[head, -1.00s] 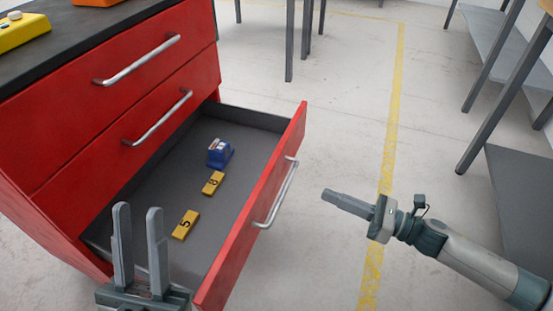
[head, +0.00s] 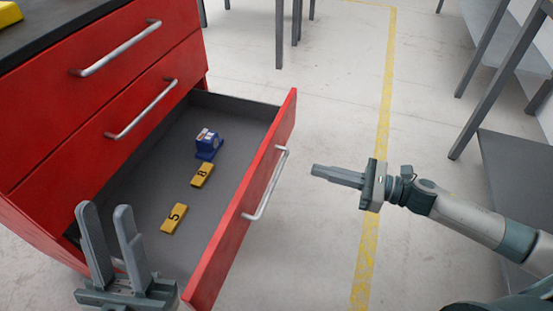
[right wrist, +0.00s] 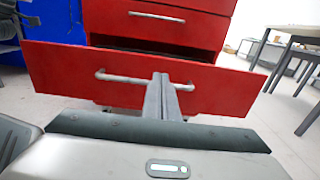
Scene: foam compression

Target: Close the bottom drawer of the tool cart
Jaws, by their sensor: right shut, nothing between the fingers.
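The red tool cart (head: 60,110) stands at the left of the head view. Its bottom drawer (head: 225,220) is pulled out, with a silver bar handle (head: 266,184) on its front. Inside lie a blue object (head: 208,147) and two yellow numbered blocks, one higher (head: 202,175) and one lower (head: 174,218). My right gripper (head: 316,171) is shut and empty, to the right of the drawer front and apart from it. In the right wrist view its fingers (right wrist: 160,84) point at the drawer front (right wrist: 60,75). My left gripper (head: 103,212) is open and empty, near the drawer's near left side.
The upper drawers are shut, with handles (head: 118,48) and (head: 142,110). A grey-legged table with a low shelf (head: 515,165) stands at the right. The floor between it and the cart is clear, with a yellow line (head: 379,130).

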